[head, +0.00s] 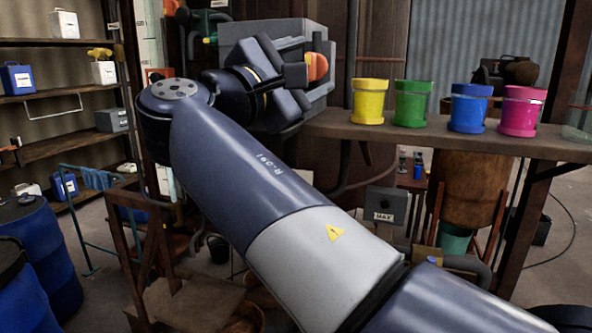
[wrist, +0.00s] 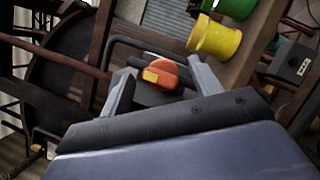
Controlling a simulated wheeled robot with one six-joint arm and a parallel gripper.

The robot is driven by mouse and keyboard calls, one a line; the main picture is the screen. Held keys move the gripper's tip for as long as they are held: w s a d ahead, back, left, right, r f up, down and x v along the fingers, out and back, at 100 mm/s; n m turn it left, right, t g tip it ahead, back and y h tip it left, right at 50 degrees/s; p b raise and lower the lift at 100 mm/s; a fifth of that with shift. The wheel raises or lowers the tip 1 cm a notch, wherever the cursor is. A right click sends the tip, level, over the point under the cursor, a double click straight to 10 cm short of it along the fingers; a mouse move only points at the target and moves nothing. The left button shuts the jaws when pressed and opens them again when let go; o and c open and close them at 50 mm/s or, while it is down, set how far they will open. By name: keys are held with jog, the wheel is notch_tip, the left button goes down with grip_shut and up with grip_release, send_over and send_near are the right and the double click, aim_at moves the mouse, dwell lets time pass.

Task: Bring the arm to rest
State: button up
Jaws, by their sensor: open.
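My arm reaches from the lower right of the head view up to the left, and its wrist bends back right towards a grey box. My gripper (head: 298,86) is in front of this grey box (head: 322,42). In the wrist view my gripper (wrist: 161,72) has its two fingers apart. An orange-red knob (wrist: 162,73) with a yellow patch appears between them, beyond the fingertips. The same knob shows on the grey box in the head view (head: 317,67). I see no contact between the fingers and the knob; the exact gap cannot be told.
A wooden shelf (head: 440,137) carries yellow (head: 369,101), green (head: 411,104), blue (head: 468,109) and magenta (head: 521,112) pots right of my gripper. Blue drums (head: 40,255) stand lower left. Storage racks (head: 60,96) line the left.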

jog(key=n+t+y, duration=0.1)
jog(key=n, duration=0.3)
jog(key=n+t+y, duration=0.1)
jog(key=n+t, duration=0.1)
jog(key=n, duration=0.2)
jog(key=shift+d+n, duration=0.15)
jog(key=shift+n, duration=0.15)
jog(key=shift+n+t+y+p, duration=0.5)
jog(key=shift+n+y, duration=0.3)
jog(key=shift+n, duration=0.8)
jog(key=shift+n+t+y+p, duration=0.25)
jog(key=shift+n+t+y, duration=0.45)
jog(key=shift+n, duration=0.9)
